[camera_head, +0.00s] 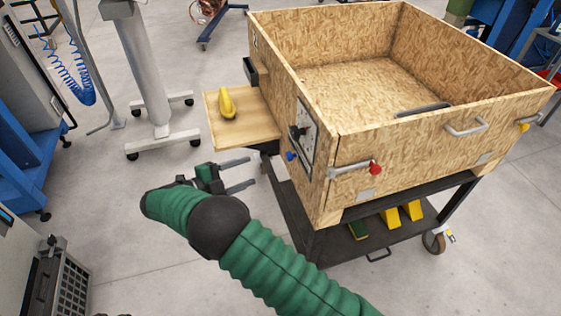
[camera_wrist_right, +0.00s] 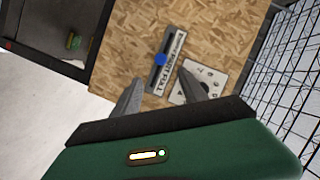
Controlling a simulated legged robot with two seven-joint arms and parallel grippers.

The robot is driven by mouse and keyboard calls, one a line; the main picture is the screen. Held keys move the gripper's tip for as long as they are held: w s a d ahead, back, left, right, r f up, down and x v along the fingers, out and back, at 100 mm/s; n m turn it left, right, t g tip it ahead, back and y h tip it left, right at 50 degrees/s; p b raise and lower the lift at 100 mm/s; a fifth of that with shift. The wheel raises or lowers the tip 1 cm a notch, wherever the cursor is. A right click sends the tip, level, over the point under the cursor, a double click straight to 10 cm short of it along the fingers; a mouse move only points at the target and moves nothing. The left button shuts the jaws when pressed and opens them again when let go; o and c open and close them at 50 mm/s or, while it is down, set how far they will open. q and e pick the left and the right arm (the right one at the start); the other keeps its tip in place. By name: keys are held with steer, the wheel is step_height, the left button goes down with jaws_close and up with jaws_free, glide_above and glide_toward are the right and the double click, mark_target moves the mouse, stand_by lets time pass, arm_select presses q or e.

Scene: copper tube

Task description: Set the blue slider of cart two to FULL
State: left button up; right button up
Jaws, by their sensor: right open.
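The cart is a chipboard box (camera_head: 400,152) on a dark wheeled frame. The blue slider knob (camera_head: 291,156) is on the box's left side, near the front corner. In the right wrist view the blue knob (camera_wrist_right: 160,59) sits partway along a dark slot, beside a white strip (camera_wrist_right: 173,62) with lettering too small to read clearly. My right gripper (camera_head: 252,173) is open and empty, left of the cart side and apart from the knob. In the wrist view its fingertips (camera_wrist_right: 160,84) lie on either side below the knob. My left gripper is out of view.
A white panel with a dark knob (camera_head: 299,132) is next to the slider. A side shelf (camera_head: 257,128) carrying a yellow object (camera_head: 227,103) juts out above my gripper in the picture. A red-knobbed latch (camera_head: 375,168) is on the front.

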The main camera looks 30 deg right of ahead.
mark_target(287, 157)
steer(key=b+x, duration=0.1)
steer(key=x, duration=1.5)
steer(key=shift+c, duration=0.4)
jaws_close()
steer(key=shift+a, duration=0.1)
